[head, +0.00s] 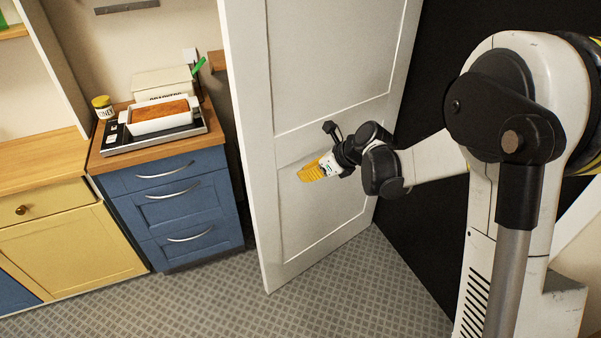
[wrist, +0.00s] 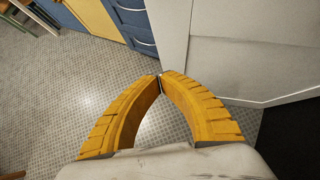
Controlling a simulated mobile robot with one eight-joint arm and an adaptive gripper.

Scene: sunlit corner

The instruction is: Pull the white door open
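The white door (head: 335,60) is a tall panelled leaf, standing ajar in the middle of the head view. It also shows at the upper right of the wrist view (wrist: 250,60). My gripper (head: 302,175), with yellow ribbed fingers, is in front of the door's lower panel, pointing toward its left edge. In the wrist view, the fingertips of my gripper (wrist: 161,77) meet, with only a thin dark sliver between them. They overlap the door's near lower edge in the picture; whether they touch it, I cannot tell. No door handle is visible.
A blue drawer cabinet (head: 170,205) stands left of the door, with a tray (head: 115,148) and a loaf pan (head: 160,124) on top. A yellow cabinet (head: 75,248) is further left. The tiled floor (head: 200,305) in front is clear. A dark wall (head: 440,100) lies behind my arm.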

